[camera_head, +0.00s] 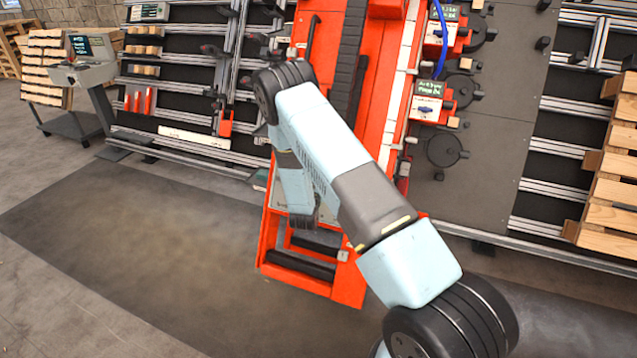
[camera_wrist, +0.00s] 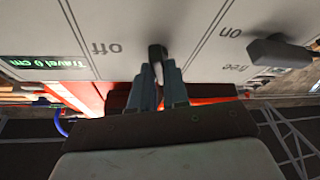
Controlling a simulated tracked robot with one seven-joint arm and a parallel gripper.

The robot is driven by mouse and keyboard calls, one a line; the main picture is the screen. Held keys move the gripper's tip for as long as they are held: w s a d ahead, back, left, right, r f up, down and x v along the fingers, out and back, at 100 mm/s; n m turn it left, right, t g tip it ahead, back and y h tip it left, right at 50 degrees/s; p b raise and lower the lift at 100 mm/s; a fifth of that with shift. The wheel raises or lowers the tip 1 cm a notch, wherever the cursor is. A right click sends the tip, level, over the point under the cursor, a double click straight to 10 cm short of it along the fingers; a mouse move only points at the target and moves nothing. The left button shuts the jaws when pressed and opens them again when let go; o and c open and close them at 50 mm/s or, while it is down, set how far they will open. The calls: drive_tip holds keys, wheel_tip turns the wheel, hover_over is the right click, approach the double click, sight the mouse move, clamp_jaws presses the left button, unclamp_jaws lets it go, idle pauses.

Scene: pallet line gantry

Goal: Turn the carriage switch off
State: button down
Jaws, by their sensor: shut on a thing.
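The carriage switch is a small dark lever (camera_wrist: 157,50) on a pale panel (camera_wrist: 185,20), seen upside down in the wrist view. Its handle stands between the "off" label on the left and the "on" label on the right. My gripper (camera_wrist: 159,73) has its two grey fingers closed around the lever's near end, one on each side. In the head view my arm reaches to the lower part of the orange gantry (camera_head: 390,90); the switch and my fingertips cannot be made out there.
A second dark handle (camera_wrist: 280,52) marked "free" is to the right in the wrist view. A green display (camera_wrist: 45,63) reads "Travel 0 cm". In the head view, wooden pallets (camera_head: 610,190) stand at the right and a console (camera_head: 82,72) at the left. The left floor is clear.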

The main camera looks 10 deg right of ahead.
drive_tip(key=n+y, duration=0.2)
drive_tip(key=n, duration=0.2)
drive_tip(key=shift+s+d+n, duration=0.1)
drive_tip(key=shift+n, duration=0.3)
drive_tip(key=shift+r+n+g+y, duration=0.1)
drive_tip(key=shift+n+g+y, duration=0.5)
drive_tip(key=shift+n, duration=1.25)
drive_tip(key=shift+n+g+y, duration=0.35)
drive_tip(key=shift+n+y, duration=0.6)
drive_tip(key=shift+n, duration=0.85)
drive_tip(key=shift+r+n+g+y, duration=0.1)
drive_tip(key=shift+n+g+y, duration=0.5)
drive_tip(key=shift+n, duration=1.25)
drive_tip(key=shift+f, duration=0.1)
drive_tip(key=c, duration=1.4)
unclamp_jaws()
drive_tip(key=shift+o, duration=1.4)
drive_tip(key=shift+d, duration=0.1)
drive_tip(key=v, duration=1.3)
drive_tip(key=shift+s, duration=0.35)
